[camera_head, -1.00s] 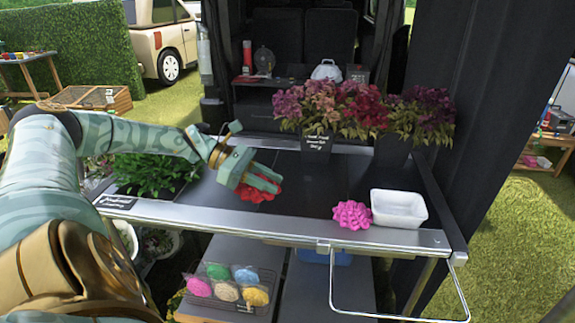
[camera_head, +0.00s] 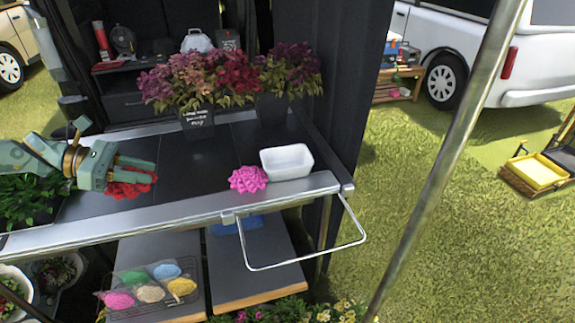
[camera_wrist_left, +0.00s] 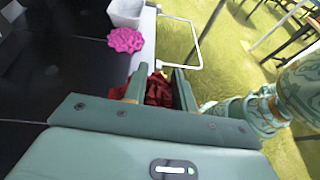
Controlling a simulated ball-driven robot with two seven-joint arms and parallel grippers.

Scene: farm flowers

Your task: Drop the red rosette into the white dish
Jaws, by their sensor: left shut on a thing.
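The red rosette (camera_head: 132,184) is between the fingers of my left gripper (camera_head: 138,180), which is shut on it over the left part of the dark tabletop. The red rosette also shows in the left wrist view (camera_wrist_left: 158,92), partly hidden by the fingers. The white dish (camera_head: 287,162) stands empty-looking on the tabletop's right end, to the right of the gripper. It shows in the left wrist view (camera_wrist_left: 126,14) at the top. My right gripper is not in view.
A pink rosette (camera_head: 248,179) lies just left of the dish, between it and my left gripper. Potted flowers (camera_head: 200,85) stand along the back. A leafy green plant (camera_head: 25,200) is at the left. A metal rail (camera_head: 180,209) edges the tabletop's front.

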